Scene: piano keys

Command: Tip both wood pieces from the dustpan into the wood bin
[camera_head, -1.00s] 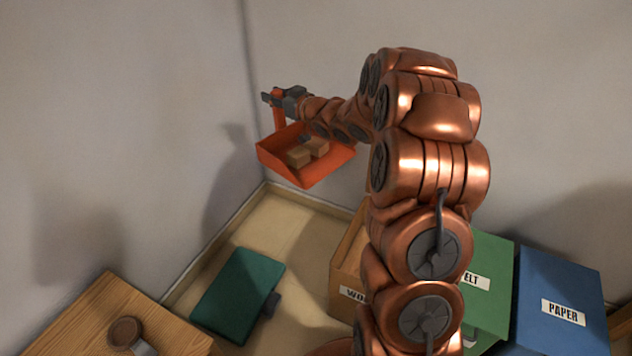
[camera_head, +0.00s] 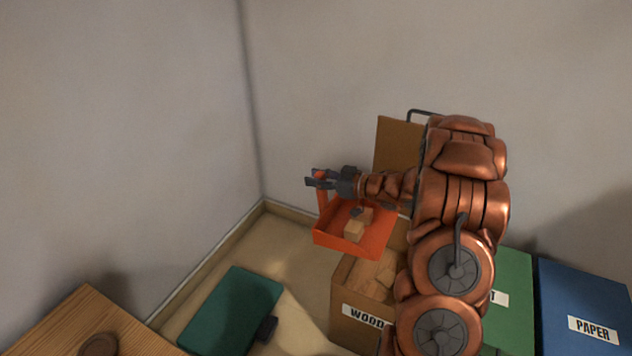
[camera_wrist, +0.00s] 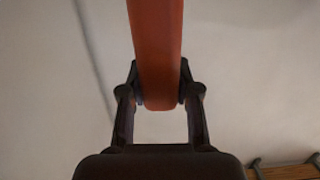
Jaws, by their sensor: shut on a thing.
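My gripper (camera_head: 318,179) is shut on the upright handle of the orange dustpan (camera_head: 341,240). In the wrist view the dustpan's orange handle (camera_wrist: 157,60) sits between the two fingers (camera_wrist: 158,105). Two wood pieces lie in the pan: a lighter block (camera_head: 354,231) in front and a second block (camera_head: 366,214) behind it. The pan hangs in the air and looks roughly level. The wood bin (camera_head: 352,300), a brown box labelled WOOD, stands below and to the right of the pan. Its lid is open and wood shows inside. My arm hides its right side.
A green bin (camera_head: 515,305) and a blue bin (camera_head: 585,305) labelled PAPER stand to the right. A dark green flat object (camera_head: 232,310) lies on the floor at left. A wooden table (camera_head: 75,325) is at the lower left. Walls close off the back.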

